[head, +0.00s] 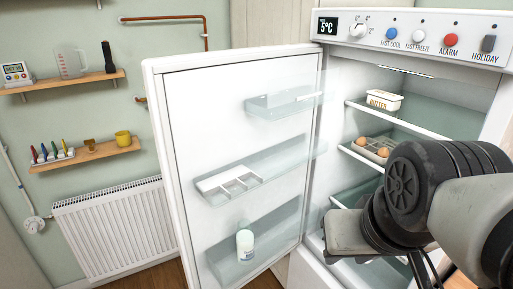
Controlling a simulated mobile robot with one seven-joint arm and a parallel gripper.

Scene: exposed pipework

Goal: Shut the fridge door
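The white fridge door (195,120) stands wide open in the head view, its inner side facing me. Its free edge is at the left and its hinge side meets the fridge (415,47) at the right. The door carries clear shelves, one with a white divided tray (229,183), one with a white bottle (245,245). My arm crosses the right side in front of the fridge opening. A grey block at its end, perhaps part of my gripper (350,232), is right of the door and apart from its free edge. No fingertips can be made out.
Inside the fridge are a butter box (384,100) and an egg tray (371,149) on shelves. A white radiator (115,230) stands on the wall left of the door. Wall shelves (90,154) with small items hang above it. Copper pipe (170,18) runs behind.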

